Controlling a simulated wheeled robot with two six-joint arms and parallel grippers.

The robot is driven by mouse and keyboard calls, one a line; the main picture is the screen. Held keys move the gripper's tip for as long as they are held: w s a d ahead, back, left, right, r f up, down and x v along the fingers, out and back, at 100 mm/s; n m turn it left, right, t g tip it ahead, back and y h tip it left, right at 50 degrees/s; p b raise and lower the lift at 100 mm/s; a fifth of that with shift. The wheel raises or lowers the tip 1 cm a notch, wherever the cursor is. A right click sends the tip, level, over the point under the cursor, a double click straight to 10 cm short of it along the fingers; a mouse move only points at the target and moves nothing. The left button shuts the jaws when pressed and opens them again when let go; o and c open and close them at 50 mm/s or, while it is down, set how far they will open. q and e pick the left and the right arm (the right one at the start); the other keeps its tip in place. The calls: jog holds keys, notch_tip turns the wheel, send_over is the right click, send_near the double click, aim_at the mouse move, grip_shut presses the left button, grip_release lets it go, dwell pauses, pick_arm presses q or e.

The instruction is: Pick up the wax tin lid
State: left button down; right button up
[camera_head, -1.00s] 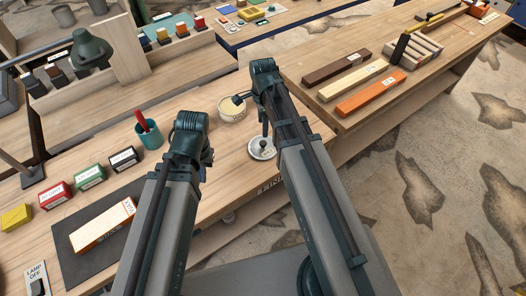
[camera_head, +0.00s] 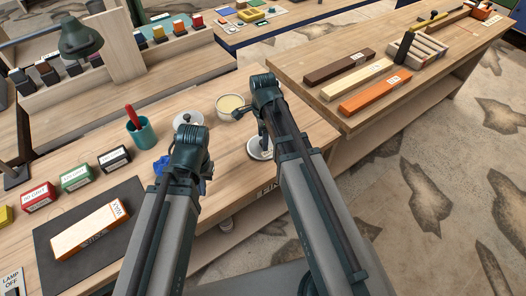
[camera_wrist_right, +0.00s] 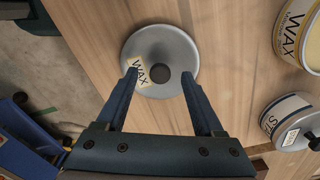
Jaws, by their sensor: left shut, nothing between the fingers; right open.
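The wax tin lid (camera_wrist_right: 168,48) is a grey disc with a dark round knob and a WAX label. It lies flat on the wooden bench, and in the head view (camera_head: 260,150) it is partly hidden by my right arm. My right gripper (camera_wrist_right: 160,74) is open above the lid. In the wrist view its two fingertips appear on either side of the knob. The open wax tin (camera_wrist_right: 302,32) stands apart from the lid, and also shows in the head view (camera_head: 231,107). My left gripper (camera_head: 204,180) is shut and empty to the left; its fingertips are mostly hidden.
A stain tin (camera_wrist_right: 288,122) stands near the wax tin. A teal cup (camera_head: 142,134) with a red-handled tool, a blue crumpled item (camera_head: 162,166) and several small boxes lie farther left. The bench edge is close to the lid. A second bench (camera_head: 330,112) holds wooden bars.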

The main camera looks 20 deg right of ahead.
pick_arm(q)
jog(key=shift+f, duration=0.55)
pick_arm(e)
jog(key=shift+f, duration=0.5)
pick_arm(q)
jog(key=shift+r, duration=0.1)
pick_arm(e)
jog(key=shift+r, duration=0.1)
grip_shut()
pick_arm(q)
jog(key=shift+r, duration=0.15)
pick_arm(e)
jog(key=shift+r, duration=0.15)
